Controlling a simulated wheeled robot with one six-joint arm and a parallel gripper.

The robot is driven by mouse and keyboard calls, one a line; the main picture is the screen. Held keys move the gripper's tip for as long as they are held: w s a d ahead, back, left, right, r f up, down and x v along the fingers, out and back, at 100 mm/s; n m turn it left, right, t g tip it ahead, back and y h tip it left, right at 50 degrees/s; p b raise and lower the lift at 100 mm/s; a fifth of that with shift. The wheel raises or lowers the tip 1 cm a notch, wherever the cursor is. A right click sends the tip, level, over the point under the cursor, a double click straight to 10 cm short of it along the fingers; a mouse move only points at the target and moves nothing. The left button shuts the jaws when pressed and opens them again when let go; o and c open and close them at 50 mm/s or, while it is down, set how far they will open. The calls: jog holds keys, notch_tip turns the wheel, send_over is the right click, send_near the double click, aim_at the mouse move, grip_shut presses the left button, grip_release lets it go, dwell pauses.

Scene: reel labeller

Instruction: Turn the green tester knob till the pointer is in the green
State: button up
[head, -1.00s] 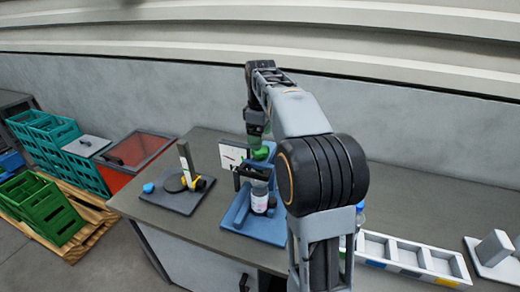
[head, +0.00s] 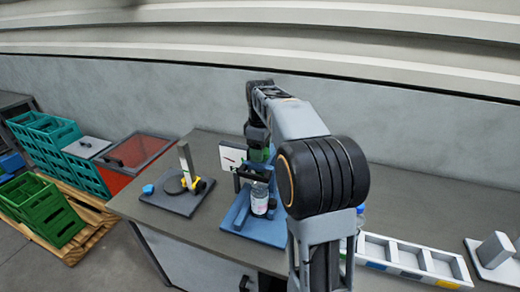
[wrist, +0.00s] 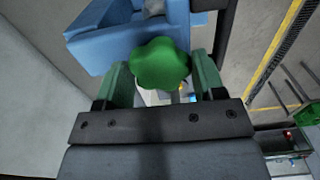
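The tester is a blue stand (head: 240,222) on the table with a white dial plate (head: 231,157) at its back left; the pointer's zone is too small to read. A clear bottle with a pale label (head: 259,201) stands upright in it. In the wrist view the green lobed knob (wrist: 160,64) sits between the two green fingers of my gripper (wrist: 163,72). The fingers are apart, one on each side of the knob; I see no clear grip on it. In the head view my gripper (head: 259,156) is over the tester and hides the knob.
A white sectioned rack (head: 410,254) lies to the right. Green crates (head: 42,210) are on a pallet at far left.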

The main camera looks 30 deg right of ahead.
jog(key=c, duration=0.5)
jog(key=shift+m, duration=0.3)
jog(key=m+p, duration=0.1)
jog(key=m, duration=0.3)
jog(key=shift+r+m+p, duration=0.1)
jog(key=shift+m+p, duration=0.3)
jog(key=m+p, duration=0.1)
jog(key=m, duration=0.4)
jog(key=m+p, duration=0.1)
jog(key=m, duration=0.5)
jog(key=shift+m, duration=0.4)
jog(key=m, duration=0.5)
jog(key=shift+p, duration=0.4)
jog(key=shift+m, duration=0.4)
